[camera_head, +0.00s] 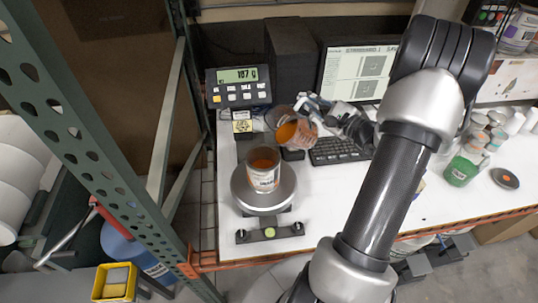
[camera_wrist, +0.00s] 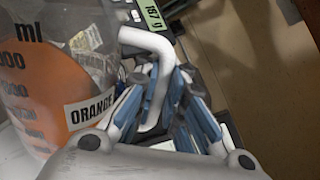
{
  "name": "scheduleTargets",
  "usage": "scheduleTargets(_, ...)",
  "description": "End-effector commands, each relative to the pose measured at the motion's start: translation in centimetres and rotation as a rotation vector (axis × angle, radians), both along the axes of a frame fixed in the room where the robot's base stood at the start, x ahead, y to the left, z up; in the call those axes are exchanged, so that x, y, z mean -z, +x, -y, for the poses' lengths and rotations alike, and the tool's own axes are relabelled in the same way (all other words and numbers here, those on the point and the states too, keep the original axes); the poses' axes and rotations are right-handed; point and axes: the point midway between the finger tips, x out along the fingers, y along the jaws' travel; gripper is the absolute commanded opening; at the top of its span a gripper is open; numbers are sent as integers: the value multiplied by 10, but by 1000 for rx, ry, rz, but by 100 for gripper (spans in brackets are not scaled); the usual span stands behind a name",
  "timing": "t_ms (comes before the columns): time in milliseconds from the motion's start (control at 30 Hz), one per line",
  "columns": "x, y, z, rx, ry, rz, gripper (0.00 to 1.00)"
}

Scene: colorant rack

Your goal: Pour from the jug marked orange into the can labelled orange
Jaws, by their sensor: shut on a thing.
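A clear jug (camera_head: 298,131) holding orange liquid is tilted, its mouth toward the left, above and right of the can. In the wrist view the jug (camera_wrist: 45,85) fills the left side, with an ORANGE label and ml marks. My gripper (camera_head: 318,108) is shut on the jug's white handle (camera_wrist: 150,42); its blue-padded fingers (camera_wrist: 165,92) sit around it. The can (camera_head: 264,172) stands upright on the round scale plate (camera_head: 250,203), with orange inside and a label on its front too small to read surely. No stream shows between jug and can.
The scale display (camera_head: 238,76) reads 187 g. A green-filled container (camera_head: 461,170) and several small cups stand at the right. A green perforated rack post (camera_head: 95,130) rises at the left.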

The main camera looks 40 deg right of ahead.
Motion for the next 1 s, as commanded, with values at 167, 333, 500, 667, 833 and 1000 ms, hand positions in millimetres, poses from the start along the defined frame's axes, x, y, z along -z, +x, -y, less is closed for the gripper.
scheduleTargets(167,-1,0,0,1,-9,3,0)
scheduleTargets(333,-2,0,1,2,-18,3,0)
scheduleTargets(500,-2,0,1,3,-26,3,0)
scheduleTargets(667,-3,0,1,4,-35,3,0)
scheduleTargets(833,-4,0,1,4,-43,3,0)
scheduleTargets(1000,-3,0,2,5,-51,2,0)
